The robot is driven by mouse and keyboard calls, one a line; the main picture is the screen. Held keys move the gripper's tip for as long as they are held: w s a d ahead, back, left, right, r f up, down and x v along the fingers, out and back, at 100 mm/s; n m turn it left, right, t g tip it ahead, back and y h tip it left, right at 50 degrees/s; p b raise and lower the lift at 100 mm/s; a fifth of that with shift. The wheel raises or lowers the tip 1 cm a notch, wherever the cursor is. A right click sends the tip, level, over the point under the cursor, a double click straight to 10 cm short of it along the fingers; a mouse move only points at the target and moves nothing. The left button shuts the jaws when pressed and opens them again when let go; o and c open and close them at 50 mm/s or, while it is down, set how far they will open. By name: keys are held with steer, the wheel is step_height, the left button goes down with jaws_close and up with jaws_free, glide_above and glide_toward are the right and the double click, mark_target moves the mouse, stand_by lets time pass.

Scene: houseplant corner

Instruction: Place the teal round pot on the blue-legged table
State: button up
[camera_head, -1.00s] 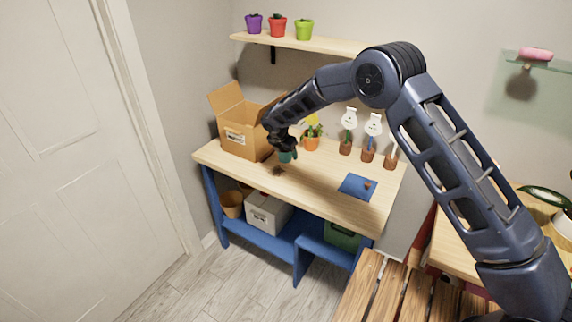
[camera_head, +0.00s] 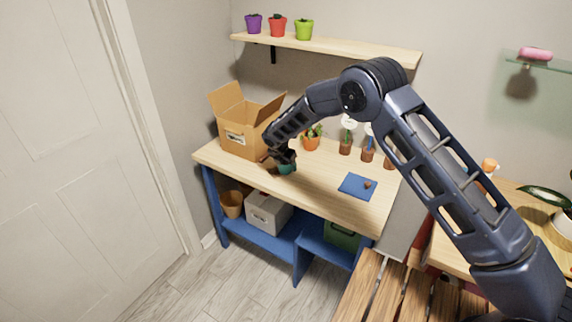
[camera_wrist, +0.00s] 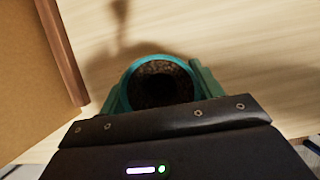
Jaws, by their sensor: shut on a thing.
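The teal round pot (camera_head: 286,169) is in my gripper (camera_head: 281,160), over the left part of the blue-legged table (camera_head: 318,184). In the wrist view the teal pot (camera_wrist: 124,97) shows from above, with dark soil inside and my gripper (camera_wrist: 158,98) shut around it. The pot looks upright and very low over the wooden top. I cannot tell whether its base touches the wood. My gripper hides part of the pot in the head view.
An open cardboard box (camera_head: 236,138) stands close to the left of the pot. An orange pot with a plant (camera_head: 311,142) and several brown pots with flowers (camera_head: 345,147) stand behind. A blue cloth (camera_head: 357,187) lies to the right; the wood between is clear.

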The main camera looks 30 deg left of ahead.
steer(key=o, duration=1)
steer(key=shift+o, duration=0.2)
steer(key=v, duration=1.2)
steer(key=shift+r, duration=0.15)
